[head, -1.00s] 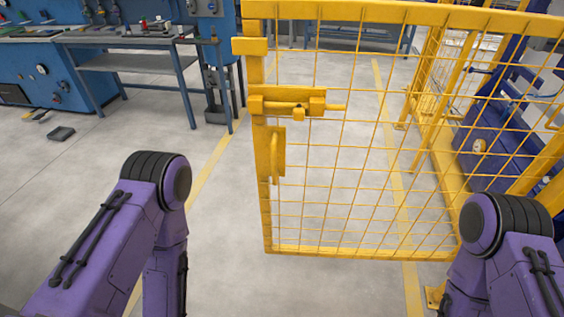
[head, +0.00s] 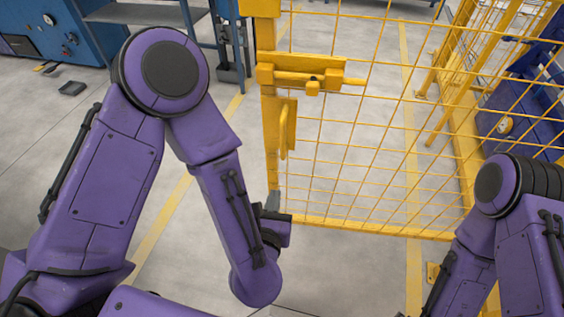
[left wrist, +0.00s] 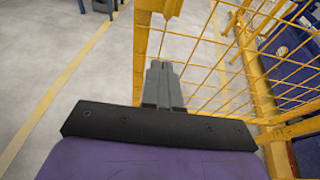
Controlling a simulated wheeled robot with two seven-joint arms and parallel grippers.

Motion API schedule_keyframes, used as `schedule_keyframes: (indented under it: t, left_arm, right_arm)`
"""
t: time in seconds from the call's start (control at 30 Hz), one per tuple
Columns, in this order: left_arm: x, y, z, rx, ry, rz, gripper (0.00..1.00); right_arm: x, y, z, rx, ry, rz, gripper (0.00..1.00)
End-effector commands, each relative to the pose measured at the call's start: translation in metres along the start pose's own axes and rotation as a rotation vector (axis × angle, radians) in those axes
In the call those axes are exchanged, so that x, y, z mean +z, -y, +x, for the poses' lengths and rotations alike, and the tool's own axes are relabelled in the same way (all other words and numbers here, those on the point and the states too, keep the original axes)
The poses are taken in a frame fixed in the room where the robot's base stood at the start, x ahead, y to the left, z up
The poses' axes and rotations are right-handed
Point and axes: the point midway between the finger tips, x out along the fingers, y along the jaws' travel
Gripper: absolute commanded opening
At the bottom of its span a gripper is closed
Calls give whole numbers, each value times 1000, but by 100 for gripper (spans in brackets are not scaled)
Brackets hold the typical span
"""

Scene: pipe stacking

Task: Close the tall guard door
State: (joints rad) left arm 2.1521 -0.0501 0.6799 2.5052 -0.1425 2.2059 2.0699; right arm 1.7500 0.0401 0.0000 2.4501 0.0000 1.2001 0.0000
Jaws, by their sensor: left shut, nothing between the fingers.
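The tall guard door (head: 347,148) is a yellow frame with wire mesh. It stands swung out across the middle of the head view, with its free post on the left. That post carries a sliding bolt (head: 312,80) and a handle (head: 287,128). My left gripper (head: 273,202) is shut and empty at the lower part of the free post. In the left wrist view its closed fingers (left wrist: 161,82) point at the door post (left wrist: 141,45); I cannot tell whether they touch it. My right arm shows at right, but its gripper is out of view.
Yellow fence panels (head: 470,95) run back on the right, with blue machinery (head: 520,120) behind them. A blue workbench (head: 150,14) stands at the back left. The grey floor between bench and door is open, with a yellow line (head: 172,205) on it.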

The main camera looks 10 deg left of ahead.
Motion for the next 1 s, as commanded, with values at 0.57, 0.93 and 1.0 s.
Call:
schedule_keyframes:
  t: [0.57, 0.93, 1.0]
  left_arm:
    - [7, -1, 113, 4, 0, 3, 0]
    - [10, -1, 134, 1, -3, 5, 0]
    - [10, -1, 134, 1, -3, 5, 0]
  right_arm:
    - [-3, 0, -6, 0, 0, 0, 100]
    - [-4, -1, -9, 0, 0, 0, 100]
    - [-4, -1, -9, 0, 0, 0, 100]
